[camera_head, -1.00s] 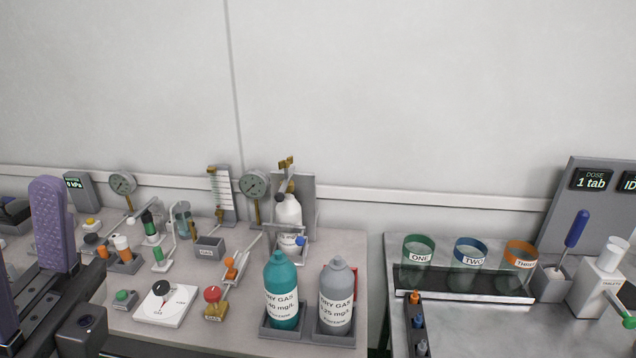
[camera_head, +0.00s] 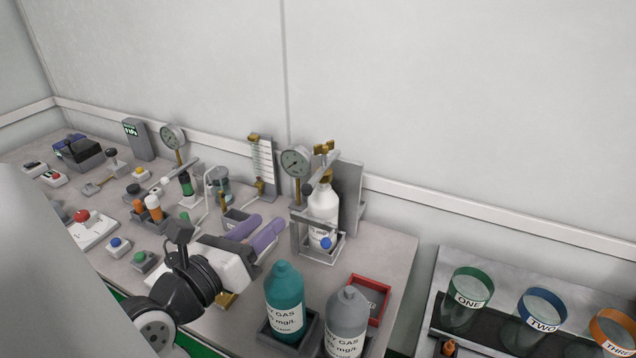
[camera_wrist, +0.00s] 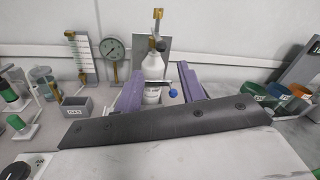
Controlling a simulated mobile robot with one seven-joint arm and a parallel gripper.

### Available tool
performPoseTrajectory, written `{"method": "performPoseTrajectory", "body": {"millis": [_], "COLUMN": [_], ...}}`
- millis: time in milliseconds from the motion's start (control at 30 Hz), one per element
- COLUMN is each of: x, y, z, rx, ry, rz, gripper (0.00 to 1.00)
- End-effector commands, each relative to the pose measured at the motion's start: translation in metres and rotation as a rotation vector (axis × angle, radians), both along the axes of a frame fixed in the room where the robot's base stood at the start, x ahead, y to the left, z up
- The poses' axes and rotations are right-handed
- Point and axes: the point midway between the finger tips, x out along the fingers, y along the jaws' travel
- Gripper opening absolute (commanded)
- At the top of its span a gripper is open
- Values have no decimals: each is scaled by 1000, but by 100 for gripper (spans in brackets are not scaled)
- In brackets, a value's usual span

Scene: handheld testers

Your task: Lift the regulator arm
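The regulator arm (camera_head: 323,160) appears to be the grey bar with a brass fitting (camera_head: 323,147) above a white bottle (camera_head: 322,202). The bottle stands upright in a grey holder with a blue knob (camera_head: 326,243) in front. In the wrist view, the brass fitting (camera_wrist: 157,14), bottle (camera_wrist: 152,94) and blue knob (camera_wrist: 173,92) show in line with the finger gap. The arm's lower end is hard to make out.
A teal gas bottle (camera_head: 285,300) and a grey gas bottle (camera_head: 346,322) stand in front of the holder. A red tray (camera_head: 369,297) lies beside them. A dial gauge (camera_head: 296,160) stands just left of the regulator. Small switches and valves fill the left of the table.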

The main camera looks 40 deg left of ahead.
Motion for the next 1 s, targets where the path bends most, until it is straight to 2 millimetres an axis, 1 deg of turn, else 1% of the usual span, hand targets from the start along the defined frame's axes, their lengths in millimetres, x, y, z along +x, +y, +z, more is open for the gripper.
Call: {"method": "performPoseTrajectory", "body": {"millis": [300,500,600,700,800,1000], "x": [66,103,114,121,124,125], "y": [3,6,8,8,8,8], "z": [4,4,3,2,2,1], "rx": [-2,1,0,1,1,1], "ry": [-2,-2,-3,-3,-4,-3], "rz": [-7,-7,-4,-5,-4,-3], "gripper": [40,40,40,40,40,40]}}
